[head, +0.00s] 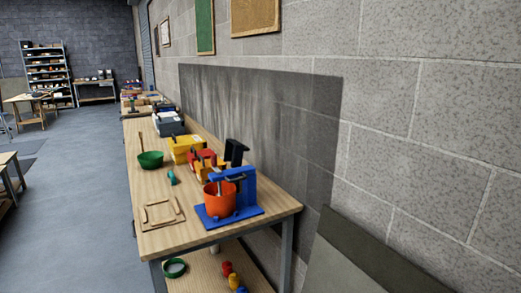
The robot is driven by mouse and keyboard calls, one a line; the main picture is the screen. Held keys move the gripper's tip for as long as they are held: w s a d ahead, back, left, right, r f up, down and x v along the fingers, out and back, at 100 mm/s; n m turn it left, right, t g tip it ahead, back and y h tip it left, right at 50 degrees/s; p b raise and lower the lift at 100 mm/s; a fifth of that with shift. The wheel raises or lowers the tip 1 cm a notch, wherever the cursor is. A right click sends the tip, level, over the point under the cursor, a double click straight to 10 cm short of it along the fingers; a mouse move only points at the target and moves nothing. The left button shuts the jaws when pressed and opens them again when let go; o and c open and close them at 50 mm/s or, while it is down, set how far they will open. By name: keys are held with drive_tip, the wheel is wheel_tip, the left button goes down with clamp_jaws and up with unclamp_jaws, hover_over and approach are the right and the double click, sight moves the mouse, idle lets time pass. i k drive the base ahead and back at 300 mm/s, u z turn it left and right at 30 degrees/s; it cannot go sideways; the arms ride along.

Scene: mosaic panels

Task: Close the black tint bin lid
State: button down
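A black upright piece (236,151) stands at the wall side of the workbench, behind a blue stand. It looks like a raised bin lid, but it is small and its hinge and bin are mostly hidden. A yellow bin (185,148) and smaller red (200,157) and orange-yellow (203,172) parts sit in a row to its left. My gripper is not in view.
The wooden workbench (155,185) runs along the block wall. An orange bucket (219,202) sits on the blue stand (245,195) near its front end. The floor (75,220) left is largely clear.

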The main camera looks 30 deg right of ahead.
sight(233, 150)
drive_tip(key=u, duration=0.05)
drive_tip(key=i, duration=1)
